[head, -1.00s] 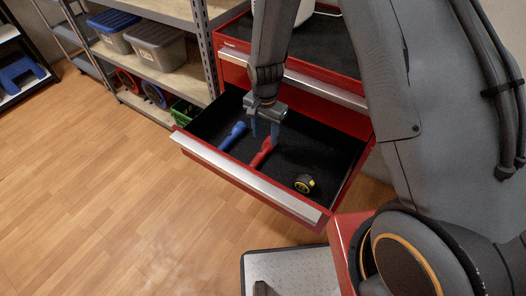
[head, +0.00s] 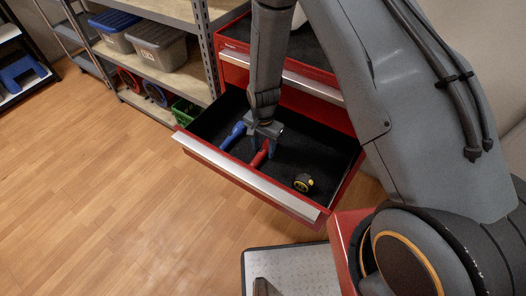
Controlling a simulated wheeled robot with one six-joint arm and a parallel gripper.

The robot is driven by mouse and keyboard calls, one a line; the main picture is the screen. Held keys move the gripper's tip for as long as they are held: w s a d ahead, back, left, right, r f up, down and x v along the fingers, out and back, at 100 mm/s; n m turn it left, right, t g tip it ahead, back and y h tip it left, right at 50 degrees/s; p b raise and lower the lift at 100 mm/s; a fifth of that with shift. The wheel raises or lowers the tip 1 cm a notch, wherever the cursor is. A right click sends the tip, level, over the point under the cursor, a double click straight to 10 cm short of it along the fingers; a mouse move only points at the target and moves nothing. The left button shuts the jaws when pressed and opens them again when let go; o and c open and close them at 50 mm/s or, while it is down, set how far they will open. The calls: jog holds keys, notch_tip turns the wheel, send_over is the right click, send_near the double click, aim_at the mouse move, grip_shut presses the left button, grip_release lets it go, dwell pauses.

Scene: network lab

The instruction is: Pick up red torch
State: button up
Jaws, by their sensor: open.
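The red torch (head: 260,156) lies in the open black-lined drawer (head: 310,166) of the red cabinet, near the drawer's middle. My gripper (head: 262,145) points down into the drawer, with its fingers at the torch's upper end. The jaws are open. The fingers and gripper body hide part of the torch, and I cannot tell whether they touch it.
A blue torch (head: 233,136) lies just left of the red one. A round yellow and black item (head: 303,183) lies to the right in the drawer. The drawer's walls surround the gripper. Shelves with bins (head: 158,48) stand at the left; the wooden floor in front is clear.

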grip_shut()
jog(key=shift+r, duration=0.1)
